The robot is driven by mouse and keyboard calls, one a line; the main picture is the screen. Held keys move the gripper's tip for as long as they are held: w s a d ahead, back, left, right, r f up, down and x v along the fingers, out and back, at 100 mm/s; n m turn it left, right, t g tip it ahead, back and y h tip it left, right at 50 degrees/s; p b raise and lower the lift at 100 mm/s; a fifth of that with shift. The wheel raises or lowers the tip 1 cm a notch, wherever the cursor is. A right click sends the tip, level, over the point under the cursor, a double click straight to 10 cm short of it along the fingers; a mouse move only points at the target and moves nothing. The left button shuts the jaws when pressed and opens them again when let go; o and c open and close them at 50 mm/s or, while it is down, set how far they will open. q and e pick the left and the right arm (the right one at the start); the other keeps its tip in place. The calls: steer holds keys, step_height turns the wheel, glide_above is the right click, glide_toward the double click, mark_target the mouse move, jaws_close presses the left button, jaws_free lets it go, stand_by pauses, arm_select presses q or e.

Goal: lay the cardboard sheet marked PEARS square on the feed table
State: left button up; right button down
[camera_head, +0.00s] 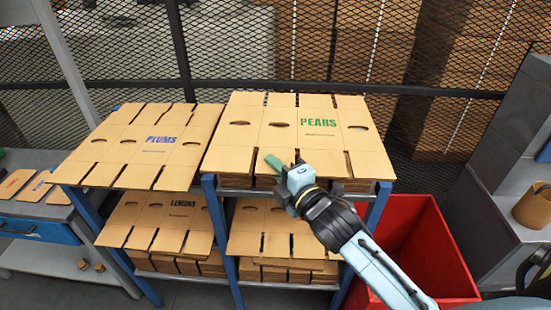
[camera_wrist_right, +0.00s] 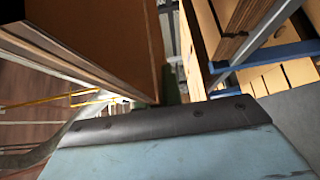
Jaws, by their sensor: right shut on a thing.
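The cardboard sheet marked PEARS (camera_head: 275,125) lies flat on top of the right-hand stack on the upper shelf, its green lettering near the far right corner. My right gripper (camera_head: 280,166) is at the front edge of this sheet, shut on it, with a green fingertip over the top face. In the right wrist view a brown cardboard face (camera_wrist_right: 105,35) fills the upper left, close to the green finger (camera_wrist_right: 170,85). The lower finger is hidden. I cannot make out a feed table for certain. My left gripper is not in view.
The PLUMS sheet (camera_head: 150,140) tops the stack to the left. LEMONS sheets (camera_head: 165,215) and another stack (camera_head: 280,230) sit below. A red bin (camera_head: 435,255) stands right of the blue rack. Mesh fencing (camera_head: 230,45) closes the back. A grey unit (camera_head: 510,180) is at right.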

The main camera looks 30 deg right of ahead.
steer(key=s+a+r+p, duration=0.1)
steer(key=s+a, duration=0.3)
steer(key=s, duration=0.3)
steer(key=s+a+r+p, duration=0.1)
steer(key=s+a, duration=0.4)
steer(key=s, duration=0.3)
steer(key=shift+a+r+p, duration=0.15)
steer(key=shift+r+p, duration=0.15)
steer(key=shift+r, duration=0.05)
steer(key=shift+w, duration=0.1)
stand_by(0.8)
